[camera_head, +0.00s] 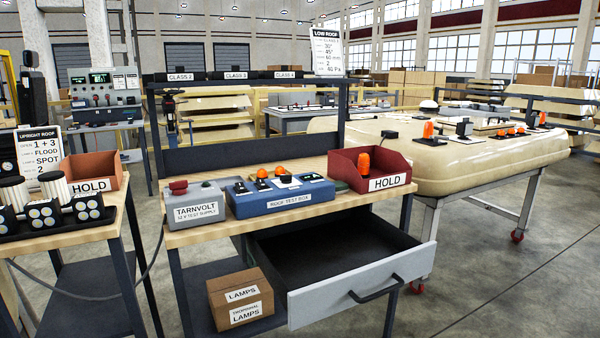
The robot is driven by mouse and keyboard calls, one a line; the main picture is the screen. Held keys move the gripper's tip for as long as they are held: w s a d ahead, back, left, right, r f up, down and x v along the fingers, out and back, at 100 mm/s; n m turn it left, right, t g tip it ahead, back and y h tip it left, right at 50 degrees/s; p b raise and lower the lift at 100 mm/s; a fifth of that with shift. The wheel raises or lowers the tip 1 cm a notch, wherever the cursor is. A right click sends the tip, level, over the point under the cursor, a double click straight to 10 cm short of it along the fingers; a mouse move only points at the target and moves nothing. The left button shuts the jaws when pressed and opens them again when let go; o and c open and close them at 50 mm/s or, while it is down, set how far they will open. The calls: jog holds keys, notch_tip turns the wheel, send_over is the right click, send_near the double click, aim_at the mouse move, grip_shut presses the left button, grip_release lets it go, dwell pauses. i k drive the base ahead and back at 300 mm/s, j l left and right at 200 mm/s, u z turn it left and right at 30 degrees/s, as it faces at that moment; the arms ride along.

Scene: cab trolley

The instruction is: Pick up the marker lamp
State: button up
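Several orange lamps are in view, and I cannot tell which one is the marker lamp. Two small orange domes, one of them this lamp (281,170), sit on the blue roof test box (290,203) on the middle bench. A larger orange lamp (364,163) stands in the red HOLD bin (398,174) at that bench's right end. On the cream roof panel (455,172) at the right are a taller orange lamp (428,130) and several low orange lamps (511,131). My gripper is not in view.
The middle bench's drawer (362,286) is pulled out and looks empty. A lamps carton (240,298) sits on the lower shelf. A grey Tarnvolt supply (198,207) stands beside the test box. The left bench holds lamp units and another HOLD bin (93,172). Floor is clear at lower right.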

aim_at(261, 174)
jog(key=i+l+z, duration=0.25)
jog(key=z, duration=0.15)
jog(key=i+l+z, duration=0.15)
jog(key=z, duration=0.25)
jog(key=i+z, duration=0.4)
jog(key=i+l+z, duration=0.15)
jog(key=i+z, duration=0.25)
jog(key=i, duration=0.2)
jog(key=i+z, duration=0.4)
jog(key=i, duration=0.25)
jog(key=i+u, duration=0.35)
jog(key=i, duration=0.3)
jog(key=i+l+u, duration=0.3)
jog(key=i, duration=0.35)
jog(key=i+j+u, duration=0.1)
jog(key=i+u, duration=0.2)
jog(key=u, duration=0.15)
jog(key=i+u, duration=0.4)
jog(key=i+l+u, duration=0.1)
jog(key=u, duration=0.35)
jog(key=i+l+u, duration=0.1)
jog(key=i+u, duration=0.15)
jog(key=u, duration=0.15)
jog(key=i+l+u, duration=0.2)
jog(key=u, duration=0.2)
jog(key=i+l+u, duration=0.25)
jog(key=u, duration=0.15)
